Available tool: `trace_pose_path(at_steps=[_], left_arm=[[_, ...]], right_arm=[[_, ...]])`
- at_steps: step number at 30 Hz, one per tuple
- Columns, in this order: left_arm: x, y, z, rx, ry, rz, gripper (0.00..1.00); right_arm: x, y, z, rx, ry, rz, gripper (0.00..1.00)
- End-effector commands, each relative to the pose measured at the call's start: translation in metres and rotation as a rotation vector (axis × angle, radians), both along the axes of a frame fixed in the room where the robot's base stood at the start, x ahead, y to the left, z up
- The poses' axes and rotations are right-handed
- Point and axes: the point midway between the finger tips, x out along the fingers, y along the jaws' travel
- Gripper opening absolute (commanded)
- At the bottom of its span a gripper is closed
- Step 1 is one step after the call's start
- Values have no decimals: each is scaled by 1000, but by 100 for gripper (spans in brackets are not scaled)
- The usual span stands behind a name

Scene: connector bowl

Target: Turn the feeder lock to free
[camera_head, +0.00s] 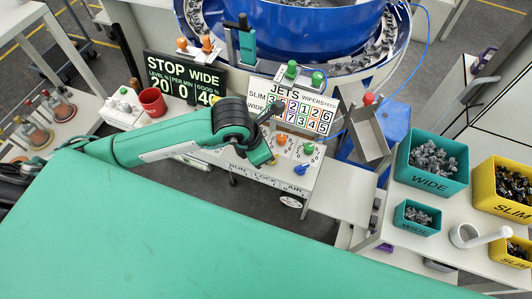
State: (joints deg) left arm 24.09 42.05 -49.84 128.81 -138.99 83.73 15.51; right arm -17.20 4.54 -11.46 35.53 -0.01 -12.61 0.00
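The control box (312,165) has a front edge lettered RUN, LOCK and AIR. On its top are an orange knob (282,139), a green knob (308,149) and a blue knob (300,169), to the right of my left gripper. My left gripper (266,152) is over the left part of this box, and its wrist covers some of the top. A small yellow-orange piece (272,160) shows by its tip; I cannot tell whether they touch. Which control is the feeder lock, and how it is set, I cannot make out. My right gripper is not in view.
A blue bowl feeder (300,25) stands behind. A STOP WIDE display (185,78) and a JETS board (297,105) stand behind my arm. A red mug (153,101) is at left. Teal WIDE bins (432,182) and yellow SLIM bins (490,185) are at right.

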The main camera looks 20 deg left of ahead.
Motion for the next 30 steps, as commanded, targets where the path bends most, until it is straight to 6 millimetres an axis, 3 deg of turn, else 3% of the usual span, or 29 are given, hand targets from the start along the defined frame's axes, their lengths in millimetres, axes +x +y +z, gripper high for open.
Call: trace_pose_path(at_steps=[16,17,18,20,30], left_arm=[[0,0,1,0,-2,25,0],[0,0,1,0,-2,25,15],[0,0,1,0,-2,25,23],[0,0,1,0,-1,24,31],[-1,1,4,-1,-1,23,31]], right_arm=[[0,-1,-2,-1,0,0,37],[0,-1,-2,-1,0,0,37],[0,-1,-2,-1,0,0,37],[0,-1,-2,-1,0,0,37],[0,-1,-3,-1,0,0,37]])
